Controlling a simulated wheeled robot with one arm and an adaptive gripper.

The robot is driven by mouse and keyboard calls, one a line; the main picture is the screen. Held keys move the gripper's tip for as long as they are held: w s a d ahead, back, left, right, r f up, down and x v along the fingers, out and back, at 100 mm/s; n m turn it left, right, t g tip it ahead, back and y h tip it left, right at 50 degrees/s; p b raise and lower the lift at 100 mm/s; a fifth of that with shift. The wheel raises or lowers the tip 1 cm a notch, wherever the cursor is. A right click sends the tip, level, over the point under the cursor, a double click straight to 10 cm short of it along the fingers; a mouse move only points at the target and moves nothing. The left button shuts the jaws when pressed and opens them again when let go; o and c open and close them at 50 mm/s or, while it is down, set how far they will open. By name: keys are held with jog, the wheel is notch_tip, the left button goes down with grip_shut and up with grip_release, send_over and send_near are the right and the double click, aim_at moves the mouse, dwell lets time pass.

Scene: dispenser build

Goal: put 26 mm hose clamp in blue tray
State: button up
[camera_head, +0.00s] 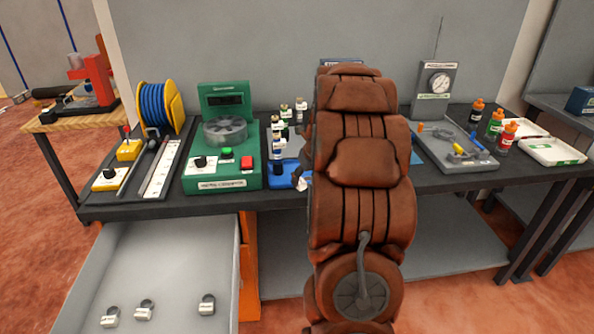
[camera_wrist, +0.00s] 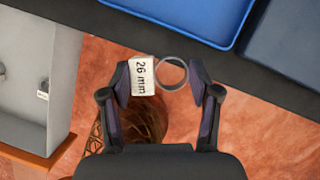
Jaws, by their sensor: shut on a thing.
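The 26 mm hose clamp, a thin metal ring (camera_wrist: 172,73) with a white label (camera_wrist: 142,76) reading "26 mm", is between the fingertips of my gripper (camera_wrist: 158,78) in the wrist view. The gripper is shut on it, with the label side at the left finger. The blue tray (camera_wrist: 180,13) shows at the top of the wrist view, beyond the dark bench edge. The clamp appears apart from the tray, with red floor behind it. In the head view the blue tray (camera_head: 281,181) is partly hidden by my brown arm, which also hides most of the gripper.
An open grey drawer (camera_head: 170,262) at lower left holds several labelled clamps (camera_head: 207,304). A green dispenser machine (camera_head: 222,180) stands left of the blue tray, and small bottles (camera_head: 284,113) stand behind it.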

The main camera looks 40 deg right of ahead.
jog(key=w+d, duration=0.1)
jog(key=w, duration=0.1)
jog(key=w+d+p, duration=0.1)
jog(key=w, duration=0.2)
jog(key=w+d, duration=0.2)
jog(key=shift+w+f+p, duration=0.25)
jog(key=shift+f+p, duration=0.15)
jog(key=shift+w+d+f, duration=0.1)
jog(key=shift+w, duration=0.2)
jog(key=shift+f+p, duration=0.65)
jog(key=shift+f, duration=1.1)
jog(key=shift+f, duration=0.1)
jog(key=o, duration=1.2)
jog(key=shift+c, duration=0.2)
